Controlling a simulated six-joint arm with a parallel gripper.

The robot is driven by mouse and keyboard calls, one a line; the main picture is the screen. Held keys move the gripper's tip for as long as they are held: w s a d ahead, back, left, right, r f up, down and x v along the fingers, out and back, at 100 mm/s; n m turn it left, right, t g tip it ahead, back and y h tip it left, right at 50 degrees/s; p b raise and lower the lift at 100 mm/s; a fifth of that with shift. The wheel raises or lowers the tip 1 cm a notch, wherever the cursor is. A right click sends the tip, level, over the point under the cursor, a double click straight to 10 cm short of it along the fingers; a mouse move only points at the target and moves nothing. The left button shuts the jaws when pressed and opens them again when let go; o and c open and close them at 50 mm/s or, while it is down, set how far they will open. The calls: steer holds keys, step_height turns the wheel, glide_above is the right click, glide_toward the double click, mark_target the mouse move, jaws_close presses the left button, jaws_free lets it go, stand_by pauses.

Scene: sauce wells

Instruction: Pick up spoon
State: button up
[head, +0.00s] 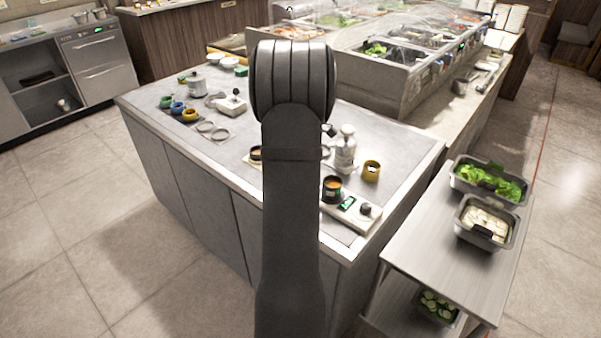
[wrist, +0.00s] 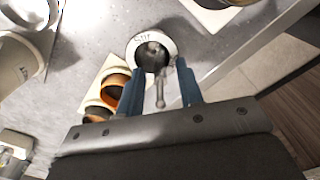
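In the wrist view, a metal spoon (wrist: 160,92) stands in a round well with a white lettered rim (wrist: 136,44). Its handle slants out toward the camera. My gripper (wrist: 158,68) has two blue fingers spread apart, one on each side of the handle, and it looks open and empty. I cannot tell whether a finger touches the spoon. In the head view my dark arm covers the middle of the counter, and I cannot make out the gripper or the spoon.
In the wrist view, orange-brown cups (wrist: 114,86) stand left of the fingers, and a pale container (wrist: 18,62) is farther left. The counter edge (wrist: 245,48) is at the right. In the head view, a white bottle (head: 345,150) and a yellow cup (head: 372,170) stand right of my arm.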

jaws_close()
steer(key=shift+r, duration=0.1)
steer(key=shift+r, duration=0.5)
steer(key=s+d+r, duration=0.7)
steer(key=d+r, duration=0.2)
steer(key=r, duration=0.1)
steer(key=shift+d, duration=0.2)
